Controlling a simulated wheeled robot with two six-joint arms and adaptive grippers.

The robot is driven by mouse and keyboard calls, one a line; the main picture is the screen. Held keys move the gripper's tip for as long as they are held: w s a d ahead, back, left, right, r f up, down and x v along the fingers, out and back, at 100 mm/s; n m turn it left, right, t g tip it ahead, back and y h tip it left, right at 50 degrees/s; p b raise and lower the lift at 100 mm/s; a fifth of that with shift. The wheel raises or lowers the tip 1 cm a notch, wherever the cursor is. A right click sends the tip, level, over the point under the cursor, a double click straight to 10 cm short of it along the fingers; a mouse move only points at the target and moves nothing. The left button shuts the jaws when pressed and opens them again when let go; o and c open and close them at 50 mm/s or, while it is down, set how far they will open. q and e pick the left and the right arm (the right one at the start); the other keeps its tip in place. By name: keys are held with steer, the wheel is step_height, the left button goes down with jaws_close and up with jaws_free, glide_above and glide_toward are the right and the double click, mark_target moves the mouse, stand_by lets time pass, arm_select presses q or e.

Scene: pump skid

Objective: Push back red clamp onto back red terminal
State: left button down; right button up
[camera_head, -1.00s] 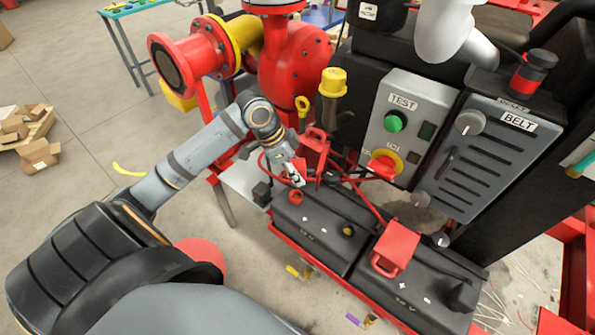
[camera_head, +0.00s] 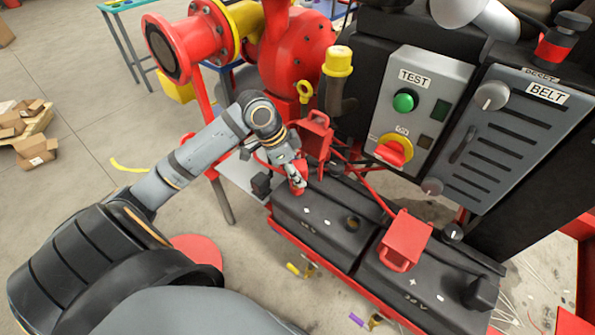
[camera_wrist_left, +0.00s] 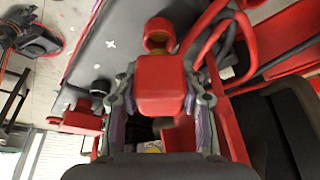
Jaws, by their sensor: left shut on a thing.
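My left gripper (camera_head: 298,182) reaches in from the left over the left end of the back black battery (camera_head: 325,224). It is shut on a red clamp (camera_head: 300,174), whose block shows between the fingers in the left wrist view (camera_wrist_left: 161,84). Just beyond the block in that view is a red ring (camera_wrist_left: 158,32) with a brass-coloured part, seemingly the red terminal. I cannot tell whether block and ring touch. In the head view the gripper and clamp hide that spot. My right gripper is out of view.
A red clamp-like piece (camera_head: 316,136) stands behind the gripper, and another (camera_head: 405,241) sits on the front battery. Red cables run behind the batteries. The TEST panel (camera_head: 415,92) and BELT panel (camera_head: 505,140) rise behind. Open floor lies left.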

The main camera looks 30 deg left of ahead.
arm_select(q)
steer(key=shift+r, duration=0.1)
steer(key=shift+p, duration=0.4)
stand_by(0.6)
steer(key=shift+p, duration=0.45)
steer(key=shift+f+b, duration=0.85)
steer(key=shift+f, duration=0.95)
steer(key=c, duration=0.7)
jaws_free()
